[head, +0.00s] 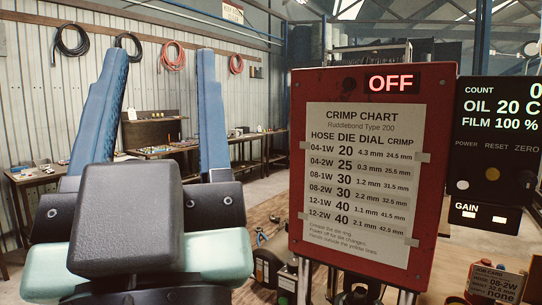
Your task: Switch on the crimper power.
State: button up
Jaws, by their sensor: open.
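The crimper's red panel (430,250) stands right of centre, with a lit red OFF sign (391,83) at its top and a crimp chart (365,180) taped on. To its right is a black control box (505,120) reading COUNT 0, OIL 20 C and FILM 100 %, cut off by the picture's edge. It bears the labels POWER, RESET and ZERO. A pale round control (462,185) sits below POWER and a dark round one (492,174) below RESET. My gripper (166,57) is at the left, its two blue fingers wide apart and empty, away from the panel and box.
A job card holder (496,284) stands at the lower right, partly cut off. Dark items (272,265) stand on the wooden bench (262,213) below the panel. Workbenches (35,175) line the corrugated wall behind, with hoses (172,56) hung above. Space between gripper and panel looks clear.

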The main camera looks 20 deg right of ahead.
aim_at(462, 183)
jog(key=z, duration=1.35)
